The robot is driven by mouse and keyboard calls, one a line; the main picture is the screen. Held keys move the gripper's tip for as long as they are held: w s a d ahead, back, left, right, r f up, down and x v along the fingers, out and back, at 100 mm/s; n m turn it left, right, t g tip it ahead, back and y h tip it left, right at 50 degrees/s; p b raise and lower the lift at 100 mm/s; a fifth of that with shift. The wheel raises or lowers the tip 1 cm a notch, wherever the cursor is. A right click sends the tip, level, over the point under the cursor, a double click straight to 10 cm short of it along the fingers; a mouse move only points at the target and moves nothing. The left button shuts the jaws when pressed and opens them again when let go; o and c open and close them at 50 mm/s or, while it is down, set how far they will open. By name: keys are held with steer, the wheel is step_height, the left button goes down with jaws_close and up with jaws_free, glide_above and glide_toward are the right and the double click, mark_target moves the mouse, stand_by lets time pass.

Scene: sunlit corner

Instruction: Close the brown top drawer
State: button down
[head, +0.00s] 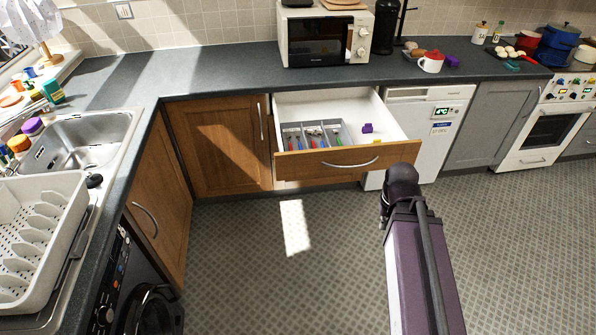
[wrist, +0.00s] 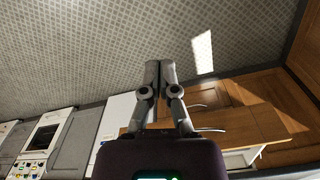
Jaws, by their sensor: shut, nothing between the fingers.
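The brown top drawer (head: 300,166) is pulled well out from under the counter, its wooden front with a curved metal handle (head: 350,163) facing the room. Inside are a grey cutlery tray (head: 345,133) with utensils, a purple item (head: 367,128) and a small yellow item (head: 377,141). In the tilted wrist view the drawer front (wrist: 228,122) shows right of and behind my gripper (wrist: 159,66). My gripper's fingers are together and empty, and look apart from the drawer. In the head view my arm stands in front of the drawer's right end; the fingers are not visible there.
A brown cupboard door (head: 215,145) is left of the drawer, a white appliance (head: 427,125) to its right. A microwave (head: 325,38) stands on the counter above. The patterned floor (head: 250,260) before the drawer is clear.

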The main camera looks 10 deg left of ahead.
mark_target(298, 167)
steer(key=w+a+f+m+t+y+b, duration=0.3)
steer(key=w+a+f+t+y+b, duration=0.25)
steer(key=a+b, duration=0.6)
steer(key=w+a+f+m+t+y+b, duration=0.2)
steer(key=w+a+m+t+y+b, duration=0.15)
steer(key=w+a+t+b, duration=0.65)
steer(key=f+m+h+b, duration=0.1)
steer(key=m+b, duration=0.1)
steer(key=b, duration=0.1)
steer(key=w+a+f+m+t+h+b, duration=0.1)
steer(key=f+m+b, duration=0.1)
steer(key=m+b, duration=0.1)
steer(key=a+f+m+t+h+b, duration=0.1)
steer(key=m+h+b, duration=0.1)
steer(key=m+b, duration=0.1)
steer(key=shift+w+a+f, duration=0.2)
steer(key=shift+a+f, duration=0.05)
steer(key=shift+w, duration=0.2)
steer(key=x, duration=1.3)
steer(key=shift+w+f, duration=0.1)
steer(key=shift+w, duration=0.15)
steer(key=shift+a, duration=0.1)
steer(key=shift+w, duration=0.1)
